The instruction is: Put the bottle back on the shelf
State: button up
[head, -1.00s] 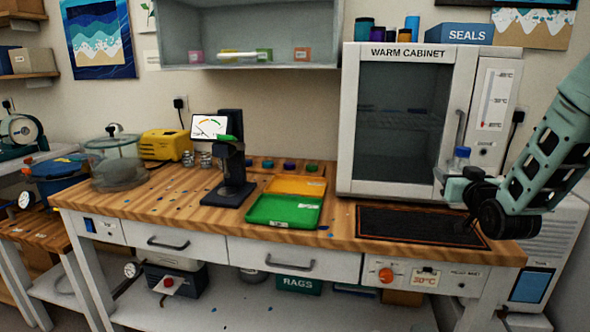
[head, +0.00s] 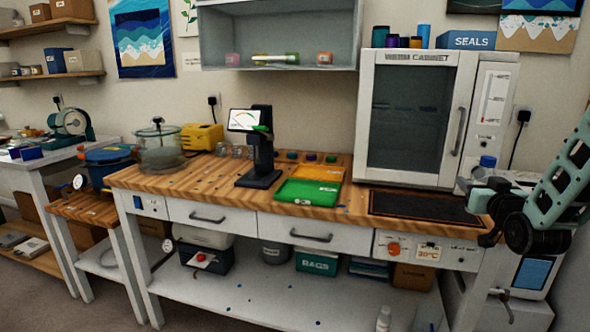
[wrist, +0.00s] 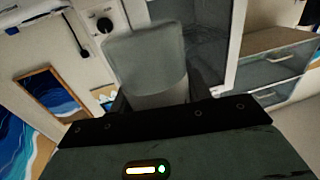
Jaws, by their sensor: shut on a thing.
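The warm cabinet (head: 366,120) stands shut on the bench, left of my gripper, with a dark mat (head: 425,206) before it. A white bottle (head: 383,318) stands on the lower shelf.

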jog(key=shift+d+f, duration=0.1)
jog(key=shift+f, duration=0.85)
jog(key=s+a+f+n+y+p, duration=0.1)
jog(key=s+f+y, duration=0.15)
jog(key=f, duration=0.75)
jog(key=s+a+f+n+y+p, duration=0.15)
jog(key=s+f, duration=0.25)
jog(key=f, duration=0.5)
jog(key=s+a+f+h+p, duration=0.1)
jog(key=s+a+f, duration=0.1)
jog(key=s+a, duration=0.2)
jog(key=s+a+f+m+p, duration=0.1)
jog(key=s+a+f+p, duration=0.1)
jog(key=s, duration=0.6)
jog(key=shift+s+a+f+h, duration=0.15)
jog(key=shift+a+f+h, duration=0.35)
jog(key=shift+a, duration=0.55)
jog(key=shift+a+f, duration=0.1)
jog(key=shift+a, duration=0.05)
